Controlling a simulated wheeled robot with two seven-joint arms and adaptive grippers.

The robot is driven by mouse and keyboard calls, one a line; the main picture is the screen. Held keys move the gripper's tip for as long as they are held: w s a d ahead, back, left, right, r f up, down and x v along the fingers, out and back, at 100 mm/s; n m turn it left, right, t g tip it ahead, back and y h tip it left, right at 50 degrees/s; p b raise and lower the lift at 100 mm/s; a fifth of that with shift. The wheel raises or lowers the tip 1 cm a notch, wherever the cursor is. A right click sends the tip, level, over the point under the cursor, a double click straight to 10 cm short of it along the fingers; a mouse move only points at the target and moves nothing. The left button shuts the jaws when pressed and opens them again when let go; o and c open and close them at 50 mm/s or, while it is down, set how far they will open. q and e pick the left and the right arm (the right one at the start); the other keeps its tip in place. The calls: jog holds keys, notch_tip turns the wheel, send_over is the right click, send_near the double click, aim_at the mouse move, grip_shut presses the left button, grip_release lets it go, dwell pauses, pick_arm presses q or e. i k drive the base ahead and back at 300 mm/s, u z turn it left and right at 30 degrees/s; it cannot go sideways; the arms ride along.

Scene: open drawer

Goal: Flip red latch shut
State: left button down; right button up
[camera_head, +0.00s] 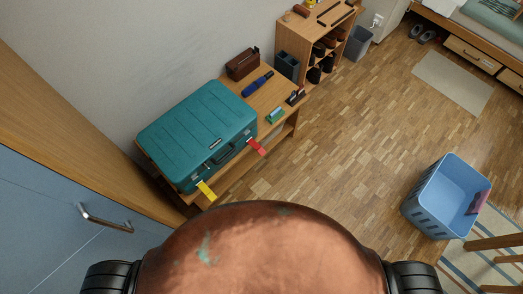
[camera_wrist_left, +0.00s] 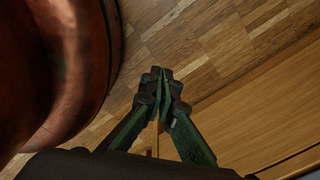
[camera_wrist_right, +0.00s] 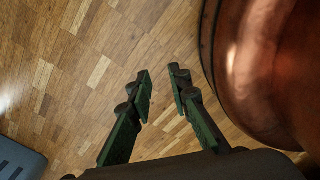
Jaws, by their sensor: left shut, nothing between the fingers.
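A teal hard-shell suitcase (camera_head: 197,132) lies closed on a low wooden bench against the wall. A red latch (camera_head: 256,147) sticks out from its front side near the right corner, flipped outward. A yellow latch (camera_head: 206,190) sticks out near the left corner of the same side. My left gripper (camera_wrist_left: 159,76) is shut and empty above the floor beside my base. My right gripper (camera_wrist_right: 160,80) is open and empty, also above bare floor. Neither gripper shows in the head view, and neither is near the suitcase.
A blue cabinet (camera_head: 60,225) stands at left. A blue basket (camera_head: 433,206) stands on the right. The wood floor between is clear.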

aim_at(251, 142)
jog(key=u, duration=2.1)
jog(key=k, duration=1.35)
jog(key=z, duration=1.8)
jog(key=i, duration=0.5)
jog(key=u, duration=0.05)
